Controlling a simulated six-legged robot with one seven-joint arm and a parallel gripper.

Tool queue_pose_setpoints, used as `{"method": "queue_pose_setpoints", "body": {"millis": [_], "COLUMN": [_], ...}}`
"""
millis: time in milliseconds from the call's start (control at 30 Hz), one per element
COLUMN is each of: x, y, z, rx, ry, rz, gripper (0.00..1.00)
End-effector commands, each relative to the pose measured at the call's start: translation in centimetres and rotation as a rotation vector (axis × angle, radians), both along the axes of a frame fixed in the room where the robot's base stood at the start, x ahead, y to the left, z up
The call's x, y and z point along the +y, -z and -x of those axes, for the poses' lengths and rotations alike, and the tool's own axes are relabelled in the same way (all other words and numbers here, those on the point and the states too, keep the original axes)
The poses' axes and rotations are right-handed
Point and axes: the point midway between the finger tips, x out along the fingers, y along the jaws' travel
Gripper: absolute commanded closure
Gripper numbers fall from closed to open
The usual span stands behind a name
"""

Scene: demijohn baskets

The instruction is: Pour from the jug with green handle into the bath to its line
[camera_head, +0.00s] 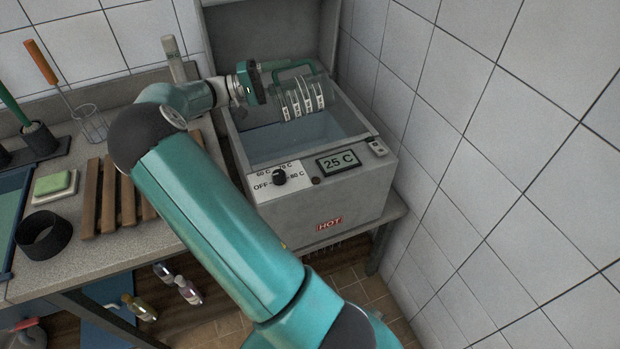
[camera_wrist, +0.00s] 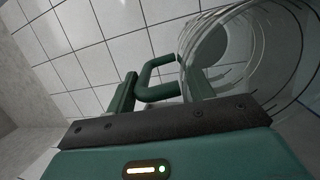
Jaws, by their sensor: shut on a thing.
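The clear jug (camera_head: 300,98) with a green handle (camera_head: 290,66) is tipped on its side above the open bath (camera_head: 371,183). Its white scale marks show. My gripper (camera_head: 262,80) is shut on the green handle, at the jug's left. In the wrist view the green handle (camera_wrist: 155,80) rises beyond the dark gripper edge, and the clear jug wall (camera_wrist: 232,40) curves at the right. The bath is a grey box with a bluish inside (camera_head: 300,135). I cannot make out its line, the liquid level or any stream from the jug.
The bath front has a dial (camera_head: 279,177), a display (camera_head: 338,162) reading 25 C and a HOT label (camera_head: 329,223). The raised lid (camera_head: 270,35) stands behind. The tiled wall (camera_head: 480,130) is close at right. A wooden rack (camera_head: 108,195) and green soap (camera_head: 53,183) lie left.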

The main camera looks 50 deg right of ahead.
Motion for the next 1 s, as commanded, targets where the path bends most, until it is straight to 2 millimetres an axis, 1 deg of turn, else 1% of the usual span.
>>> {"method": "queue_pose_setpoints", "body": {"millis": [333, 733, 1000], "x": [0.6, 0.7, 1.3], "y": [-0.1, -0.1, -0.1], "z": [-0.5, -0.5, -0.9], "rx": [0.027, 0.031, 0.059], "ry": [-0.001, -0.001, -0.001], "rz": [0.043, 0.048, 0.087], "gripper": [1.0, 1.0, 1.0]}}
